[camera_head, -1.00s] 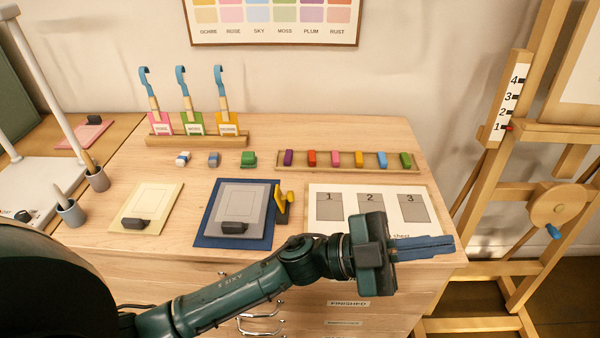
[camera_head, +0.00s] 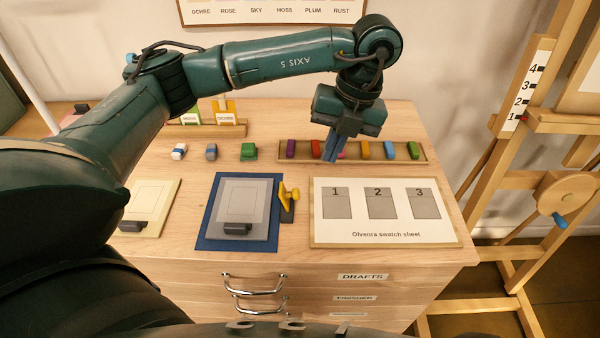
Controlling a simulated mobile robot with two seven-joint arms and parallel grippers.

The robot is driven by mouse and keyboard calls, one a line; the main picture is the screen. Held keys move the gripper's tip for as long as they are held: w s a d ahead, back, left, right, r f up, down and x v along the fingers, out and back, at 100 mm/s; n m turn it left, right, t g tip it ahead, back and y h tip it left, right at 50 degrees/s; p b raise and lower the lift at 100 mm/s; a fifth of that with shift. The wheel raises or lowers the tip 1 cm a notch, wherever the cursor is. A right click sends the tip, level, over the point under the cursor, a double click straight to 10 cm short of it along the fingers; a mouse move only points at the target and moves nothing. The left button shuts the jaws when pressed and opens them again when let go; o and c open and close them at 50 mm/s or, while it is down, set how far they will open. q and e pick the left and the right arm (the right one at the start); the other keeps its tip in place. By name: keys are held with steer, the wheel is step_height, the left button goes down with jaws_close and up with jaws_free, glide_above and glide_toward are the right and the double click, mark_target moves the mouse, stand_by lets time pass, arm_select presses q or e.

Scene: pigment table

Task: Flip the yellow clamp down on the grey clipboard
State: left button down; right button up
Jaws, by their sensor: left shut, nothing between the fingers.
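The grey clipboard (camera_head: 261,222) lies on a dark blue mat (camera_head: 207,220) near the table's front. The yellow clamp (camera_head: 284,196) stands raised at the clipboard's right side, beside a dark base piece, and is not lying across the clipboard. My left gripper (camera_head: 331,158) is shut and empty. It points down behind and to the right of the clamp, apart from it, in front of the row of colored blocks in the picture. My right gripper is not in view.
A swatch sheet board (camera_head: 386,233) lies right of the clamp. A wooden tray (camera_head: 290,158) of colored blocks is behind it. A cream board (camera_head: 160,197) lies left of the mat. An easel (camera_head: 545,125) stands at the right.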

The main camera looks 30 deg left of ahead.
arm_select(q)
steer(key=shift+w+a+r+y, duration=0.3)
steer(key=shift+a+r, duration=0.2)
steer(key=shift+a, duration=0.1)
steer(key=b, duration=0.1)
glide_above(287, 195)
steer(key=w+d, duration=0.3)
steer(key=d, duration=0.1)
steer(key=f, duration=1)
steer(key=shift+s+d, duration=0.2)
steer(key=shift+s, duration=0.05)
steer(key=shift+s+a+f+p, duration=0.15)
steer(key=shift+s+a, duration=0.15)
steer(key=shift+a, duration=0.25)
steer(key=shift+s+a+r+p, duration=0.15)
steer(key=shift+s+a, duration=0.1)
steer(key=shift+a, duration=0.3)
steer(key=shift+s+a+f, duration=0.3)
steer(key=shift+s+a, duration=0.05)
steer(key=shift+a, duration=0.15)
